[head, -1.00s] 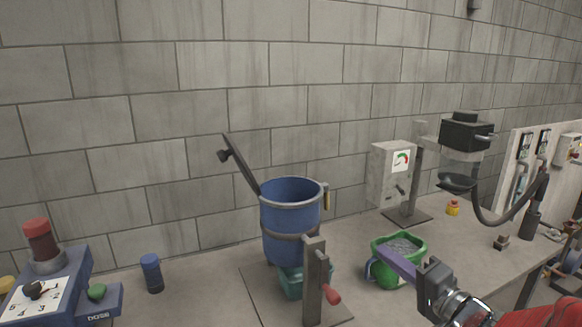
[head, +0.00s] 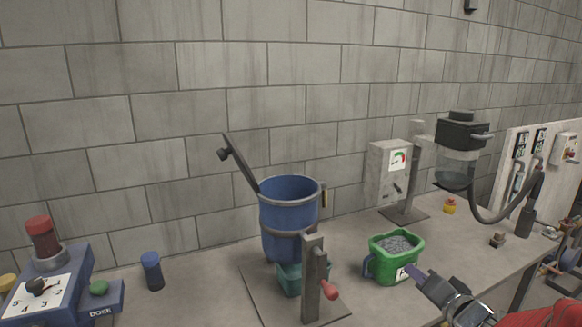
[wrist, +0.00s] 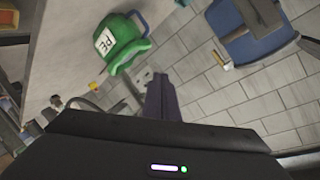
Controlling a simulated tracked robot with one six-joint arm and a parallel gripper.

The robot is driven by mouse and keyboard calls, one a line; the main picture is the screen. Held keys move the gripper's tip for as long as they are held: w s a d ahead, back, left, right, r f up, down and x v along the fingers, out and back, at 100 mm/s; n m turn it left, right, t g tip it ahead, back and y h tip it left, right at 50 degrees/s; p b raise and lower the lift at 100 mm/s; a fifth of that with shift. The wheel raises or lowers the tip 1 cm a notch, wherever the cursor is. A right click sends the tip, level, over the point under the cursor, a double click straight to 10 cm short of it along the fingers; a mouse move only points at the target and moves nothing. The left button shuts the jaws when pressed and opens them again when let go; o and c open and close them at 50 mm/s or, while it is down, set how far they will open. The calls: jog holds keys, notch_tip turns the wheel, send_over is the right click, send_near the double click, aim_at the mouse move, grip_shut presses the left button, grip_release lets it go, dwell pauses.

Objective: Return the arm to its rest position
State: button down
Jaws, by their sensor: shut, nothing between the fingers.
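My gripper (head: 413,275) is at the lower right in the head view, its purple fingers beside the green container (head: 390,268). The fingers are shut with nothing between them. In the wrist view my gripper (wrist: 162,97) points away from the camera, with the green container (wrist: 122,42) to its upper left. The container holds grey granules and bears a white label. From these views I cannot tell whether the fingers touch it. My red arm comes in from the lower right corner.
A blue bucket (head: 288,225) stands in a lever stand left of the green container. A blue dial device (head: 50,280) and a blue cylinder (head: 152,270) are at the left. A gauge box (head: 389,172) and a hanging hose (head: 500,215) are at the right. A block wall is behind.

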jog(key=s+d+f+g+h, duration=0.3)
jog(key=d+f+h, duration=0.1)
jog(key=d+h, duration=0.15)
jog(key=s+f+n+g, duration=0.15)
jog(key=s+g, duration=0.25)
jog(key=s, duration=0.4)
jog(key=s+a+r+n+g+y, duration=0.1)
jog(key=s+a+r+n+y, duration=0.1)
jog(key=s+a, duration=0.5)
jog(key=s+a+r+n+g+y, duration=0.1)
jog(key=s+a+r+n, duration=0.2)
jog(key=s+a, duration=0.4)
jog(key=a+n, duration=0.1)
jog(key=a, duration=0.4)
jog(key=shift+r+y, duration=0.3)
jog(key=shift+y, duration=0.05)
